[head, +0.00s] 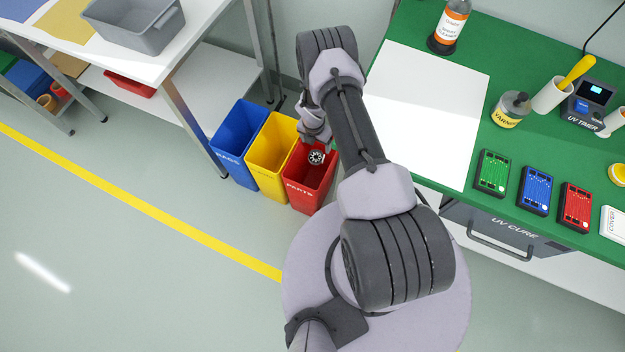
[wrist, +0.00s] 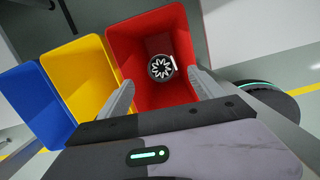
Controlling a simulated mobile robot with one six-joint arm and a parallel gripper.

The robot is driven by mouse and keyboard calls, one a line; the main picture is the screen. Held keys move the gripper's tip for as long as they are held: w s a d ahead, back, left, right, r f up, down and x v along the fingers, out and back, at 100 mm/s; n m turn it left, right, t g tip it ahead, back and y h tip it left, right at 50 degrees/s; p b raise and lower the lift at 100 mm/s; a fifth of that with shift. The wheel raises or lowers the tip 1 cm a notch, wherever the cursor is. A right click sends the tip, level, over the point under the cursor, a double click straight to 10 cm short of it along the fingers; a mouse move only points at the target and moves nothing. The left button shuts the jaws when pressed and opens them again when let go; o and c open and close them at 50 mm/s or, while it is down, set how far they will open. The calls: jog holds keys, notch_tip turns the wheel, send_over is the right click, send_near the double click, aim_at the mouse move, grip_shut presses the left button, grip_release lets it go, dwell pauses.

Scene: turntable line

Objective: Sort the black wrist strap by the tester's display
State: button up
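My gripper (wrist: 161,80) is over the red bin (wrist: 122,40) with its two fingers spread wide apart and nothing between them. A round dark piece with a white star-like pattern (wrist: 160,68) lies inside the red bin, below the fingers. It also shows in the head view (head: 316,157), in the red bin (head: 308,185) marked PARTS. I cannot tell whether this piece is the black wrist strap; no other strap is visible. No tester is clearly visible; a small device marked UV TIMER (head: 583,105) has a lit blue display.
The yellow bin (head: 269,155) and blue bin (head: 236,145) stand left of the red one. The green bench (head: 500,60) at right holds bottles, a white sheet (head: 425,115) and coloured boxes. A white table (head: 150,62) with a grey tray (head: 135,22) stands at left.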

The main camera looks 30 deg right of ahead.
notch_tip(320, 180, up, 17)
jog(key=s+a+p, duration=0.1)
jog(key=p, duration=0.6)
jog(key=shift+a+r, duration=0.15)
jog(key=shift+a, duration=0.2)
jog(key=shift+s, duration=0.1)
